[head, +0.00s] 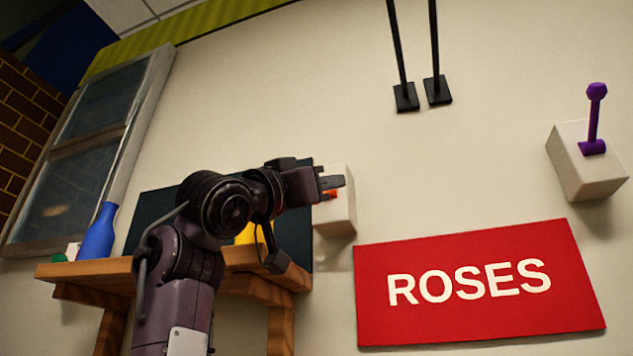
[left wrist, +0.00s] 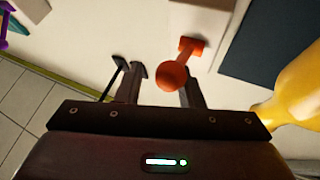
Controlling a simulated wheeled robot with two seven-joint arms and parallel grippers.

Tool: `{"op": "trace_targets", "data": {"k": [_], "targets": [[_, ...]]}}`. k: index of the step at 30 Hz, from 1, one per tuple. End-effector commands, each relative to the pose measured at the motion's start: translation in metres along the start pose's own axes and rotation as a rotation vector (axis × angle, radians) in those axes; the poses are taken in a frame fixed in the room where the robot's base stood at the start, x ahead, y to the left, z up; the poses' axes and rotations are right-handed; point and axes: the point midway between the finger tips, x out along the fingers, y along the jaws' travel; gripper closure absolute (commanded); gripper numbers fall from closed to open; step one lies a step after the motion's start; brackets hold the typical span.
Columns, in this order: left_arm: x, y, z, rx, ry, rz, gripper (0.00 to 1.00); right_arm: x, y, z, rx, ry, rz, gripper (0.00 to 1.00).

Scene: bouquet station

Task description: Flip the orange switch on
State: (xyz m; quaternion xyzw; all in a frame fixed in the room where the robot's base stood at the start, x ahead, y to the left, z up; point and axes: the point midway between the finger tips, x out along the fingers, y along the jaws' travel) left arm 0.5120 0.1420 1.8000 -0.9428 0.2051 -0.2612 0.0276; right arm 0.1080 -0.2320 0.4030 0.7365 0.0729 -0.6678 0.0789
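The orange switch is a lever with a round knob (left wrist: 173,76) on a pale wall box (left wrist: 203,16). In the head view only a bit of the orange switch (head: 331,195) shows, behind my left gripper's fingers, with its box (head: 339,220) around it. My left gripper (head: 333,187) is at the front of that box. In the left wrist view its two fingers stand apart, and the knob overlaps the right-hand finger. I cannot tell whether they touch. My right gripper is in neither view.
A purple lever (head: 593,115) on another box stands at the right. A red ROSES sign (head: 480,283) hangs below. A wooden shelf (head: 90,270) holds a blue bottle (head: 98,235) and a yellow vase (left wrist: 293,90) close by my gripper. Two black rods (head: 437,60) are above.

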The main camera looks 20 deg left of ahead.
Motion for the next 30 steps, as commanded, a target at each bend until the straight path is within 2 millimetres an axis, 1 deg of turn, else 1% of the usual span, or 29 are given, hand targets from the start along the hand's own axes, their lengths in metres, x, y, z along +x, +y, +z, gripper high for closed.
{"op": "trace_targets", "data": {"k": [1, 3, 14, 17, 20, 23, 27, 30], "targets": [[0.003, -0.001, 0.013, -0.005, -0.028, -0.001, 0.62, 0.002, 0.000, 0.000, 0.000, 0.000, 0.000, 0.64], [0.003, -0.002, 0.013, -0.006, -0.027, -0.002, 0.55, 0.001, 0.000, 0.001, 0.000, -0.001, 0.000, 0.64], [0.003, -0.006, 0.012, -0.011, -0.026, -0.008, 0.55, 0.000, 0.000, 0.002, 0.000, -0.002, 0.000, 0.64], [-0.001, -0.006, 0.012, -0.011, -0.024, -0.008, 0.55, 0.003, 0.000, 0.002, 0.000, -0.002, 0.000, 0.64], [-0.013, -0.004, 0.012, -0.010, -0.020, -0.007, 0.55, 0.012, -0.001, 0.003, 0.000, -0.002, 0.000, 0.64], [-0.032, -0.002, 0.011, -0.008, -0.018, -0.007, 0.55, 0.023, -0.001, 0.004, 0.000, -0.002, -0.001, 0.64], [-0.058, 0.002, 0.005, -0.004, -0.010, -0.004, 0.55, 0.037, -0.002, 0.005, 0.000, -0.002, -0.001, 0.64], [-0.071, 0.005, 0.001, -0.001, -0.006, -0.001, 0.55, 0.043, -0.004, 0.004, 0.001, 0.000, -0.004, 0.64]]}}
